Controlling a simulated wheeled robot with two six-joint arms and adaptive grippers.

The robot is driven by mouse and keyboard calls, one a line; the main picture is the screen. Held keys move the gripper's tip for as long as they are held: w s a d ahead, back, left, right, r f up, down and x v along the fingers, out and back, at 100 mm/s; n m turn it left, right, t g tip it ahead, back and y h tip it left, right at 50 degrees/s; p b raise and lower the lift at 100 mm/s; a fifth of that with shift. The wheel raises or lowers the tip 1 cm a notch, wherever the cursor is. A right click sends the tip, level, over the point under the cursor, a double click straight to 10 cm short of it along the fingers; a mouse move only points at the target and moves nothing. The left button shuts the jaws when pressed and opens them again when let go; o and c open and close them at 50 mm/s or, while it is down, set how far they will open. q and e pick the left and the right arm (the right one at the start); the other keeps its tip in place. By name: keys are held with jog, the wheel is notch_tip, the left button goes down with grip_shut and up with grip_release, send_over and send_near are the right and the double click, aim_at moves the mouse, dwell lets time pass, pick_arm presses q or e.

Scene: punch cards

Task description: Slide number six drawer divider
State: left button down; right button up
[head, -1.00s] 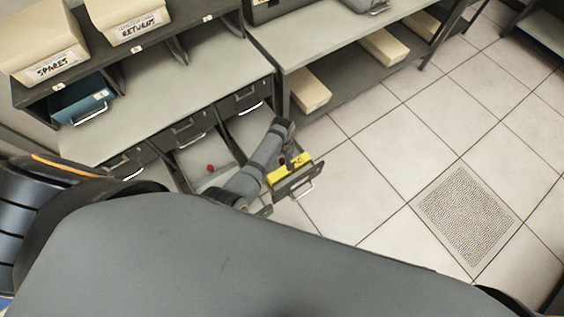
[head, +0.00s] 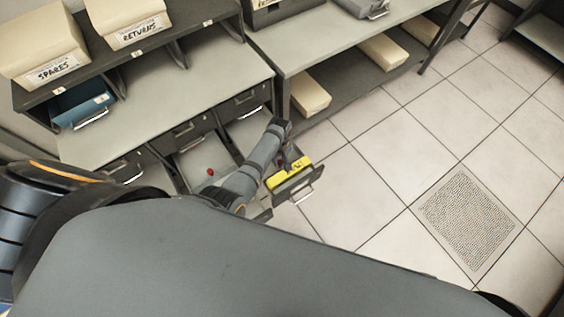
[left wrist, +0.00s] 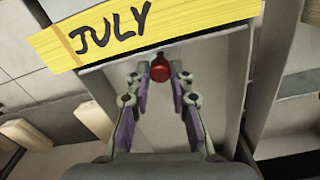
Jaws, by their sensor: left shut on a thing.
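An open drawer (head: 297,188) with a metal handle sticks out at the lower middle of the head view. A yellow divider card (head: 288,173) stands inside near its front. In the left wrist view the yellow card (left wrist: 145,30) reads "JULY", and a red knob (left wrist: 160,73) shows just below it. My left gripper (left wrist: 162,68) is shut on this red knob. In the head view my left arm reaches over the drawer, and its gripper (head: 292,160) is close behind the yellow card. My right gripper is not in view. I cannot read the drawer's number.
Another open drawer (head: 198,165) to the left holds a second red knob (head: 210,171). A blue bin (head: 82,104) and boxes marked SPARES (head: 42,45) and RETURNS (head: 128,22) stand on the shelving. Tiled floor (head: 375,170) is clear to the right.

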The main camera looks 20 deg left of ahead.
pick_arm(q)
jog(key=w+a+b, duration=0.1)
jog(key=w+a, duration=0.1)
jog(key=w+a+b, duration=0.1)
jog(key=w+a, duration=0.1)
jog(key=a, duration=0.1)
jog(key=w+a+b, duration=0.1)
jog(key=w+a, duration=0.1)
jog(key=a, duration=0.1)
jog(key=shift+w+a+f, duration=0.1)
jog(key=shift+f, duration=0.05)
jog(key=shift+w+a, duration=0.15)
jog(key=shift+w, duration=0.05)
jog(key=c, duration=1.2)
grip_release()
jog(key=shift+o, duration=0.2)
jog(key=shift+r, duration=0.35)
notch_tip(320, 180, up, 12)
jog(key=shift+f, duration=0.2)
